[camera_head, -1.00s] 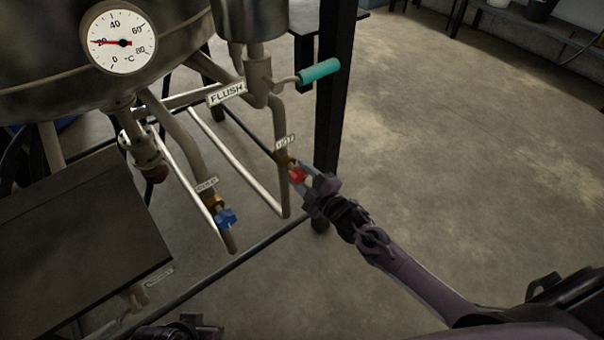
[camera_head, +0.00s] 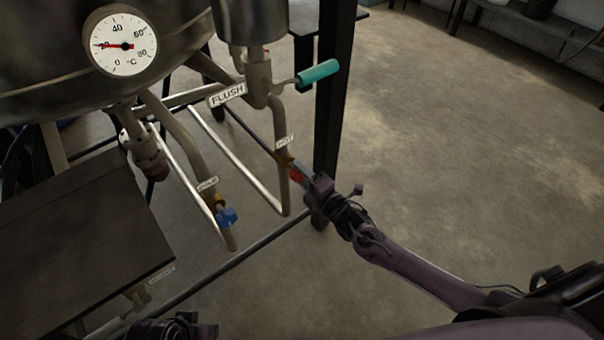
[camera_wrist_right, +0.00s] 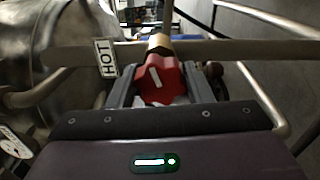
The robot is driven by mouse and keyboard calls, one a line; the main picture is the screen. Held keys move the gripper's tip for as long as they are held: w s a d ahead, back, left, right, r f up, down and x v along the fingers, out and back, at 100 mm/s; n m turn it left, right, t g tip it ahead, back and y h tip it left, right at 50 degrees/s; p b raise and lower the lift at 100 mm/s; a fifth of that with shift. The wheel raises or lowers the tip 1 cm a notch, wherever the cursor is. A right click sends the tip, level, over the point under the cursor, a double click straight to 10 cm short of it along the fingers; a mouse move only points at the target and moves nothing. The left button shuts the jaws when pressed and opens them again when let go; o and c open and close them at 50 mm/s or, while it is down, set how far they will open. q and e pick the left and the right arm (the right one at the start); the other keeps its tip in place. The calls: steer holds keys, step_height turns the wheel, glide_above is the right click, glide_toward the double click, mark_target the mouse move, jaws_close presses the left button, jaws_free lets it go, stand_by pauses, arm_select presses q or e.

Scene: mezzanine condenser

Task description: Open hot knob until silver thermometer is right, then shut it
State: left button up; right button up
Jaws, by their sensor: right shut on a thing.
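The red hot knob (camera_head: 297,175) sits on a brass valve on the upright pipe, below its HOT tag (camera_head: 285,141). My right gripper (camera_head: 301,177) is shut on it. In the right wrist view the red knob (camera_wrist_right: 161,79) lies between the two fingers, with a pale mark on its face. The silver thermometer (camera_head: 122,40) is the round white dial on the tank. Its red needle points left, near 20 on the °C scale. My left gripper (camera_head: 172,327) shows only in part at the bottom edge, and its fingers cannot be made out.
A blue knob (camera_head: 227,217) is on the pipe to the left. A teal handle (camera_head: 318,72) sticks out right of the FLUSH tag (camera_head: 227,94). A dark post (camera_head: 334,100) stands behind my right gripper. A dark panel (camera_head: 75,245) fills the lower left. Floor at right is clear.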

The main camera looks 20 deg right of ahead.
arm_select(q)
steer(key=shift+s, duration=0.1)
arm_select(e)
steer(key=o, duration=1)
arm_select(q)
steer(key=shift+s+a+r+g+p, duration=0.15)
steer(key=shift+a+r+g+p, duration=0.05)
steer(key=shift+a+p, duration=0.2)
steer(key=shift+s+a+r+g+p, duration=0.15)
steer(key=shift+a+g+p, duration=0.05)
steer(key=shift+a+p, duration=0.2)
arm_select(e)
steer(key=shift+v, duration=3.85)
